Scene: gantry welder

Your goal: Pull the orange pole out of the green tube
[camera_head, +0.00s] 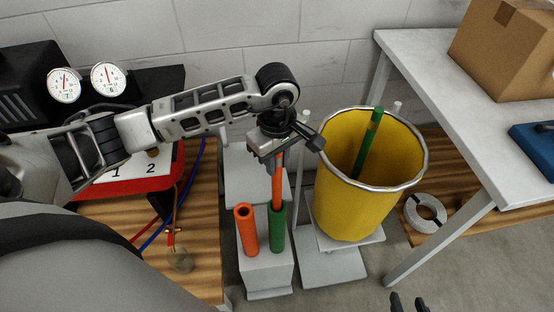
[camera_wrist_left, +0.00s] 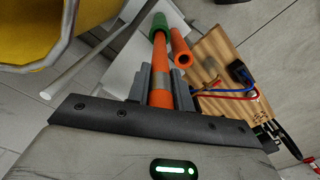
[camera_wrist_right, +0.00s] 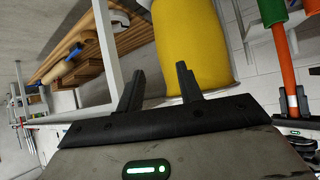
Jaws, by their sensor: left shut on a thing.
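The green tube (camera_head: 276,228) stands upright on a white block beside an orange tube (camera_head: 246,230). The orange pole (camera_head: 278,187) stands upright with its lower end inside the green tube, so that end is hidden. My left gripper (camera_head: 280,160) is above the tube, shut on the upper part of the pole. In the left wrist view the fingers lie on both sides of the pole (camera_wrist_left: 160,72), which runs into the green tube (camera_wrist_left: 159,24). My right gripper (camera_head: 410,304) is low at the head view's bottom edge; its fingers (camera_wrist_right: 160,82) are apart and empty.
A yellow bin (camera_head: 340,205) stands right of the tubes, with a green pole (camera_head: 368,148) leaning in it. A white table (camera_head: 440,62) with a cardboard box (camera_head: 505,50) is farther right. Gauges (camera_head: 108,79) and a wooden bench (camera_head: 205,200) with hoses are at left.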

